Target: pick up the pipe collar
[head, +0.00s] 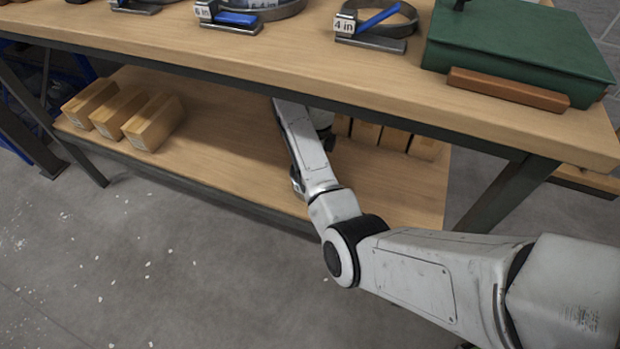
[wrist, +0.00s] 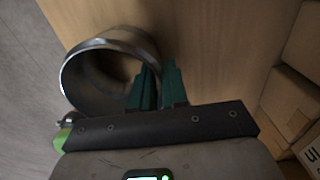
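The pipe collar (wrist: 78,91) is a shiny metal ring in the wrist view, its open bore turned partly towards the camera. My gripper (wrist: 160,70) has two green fingers close together at the ring's right side. The collar's wall runs between the fingertips, one finger inside the bore and one outside, and they look closed on it. Whether the collar touches the shelf is unclear.
The wooden lower shelf (head: 215,145) holds several cardboard boxes at left (head: 150,122) and right (head: 425,147). The tabletop (head: 270,50) hangs over my arm and carries labelled clamps and a green case (head: 520,45). Boxes (wrist: 293,100) stand right of the gripper in the wrist view.

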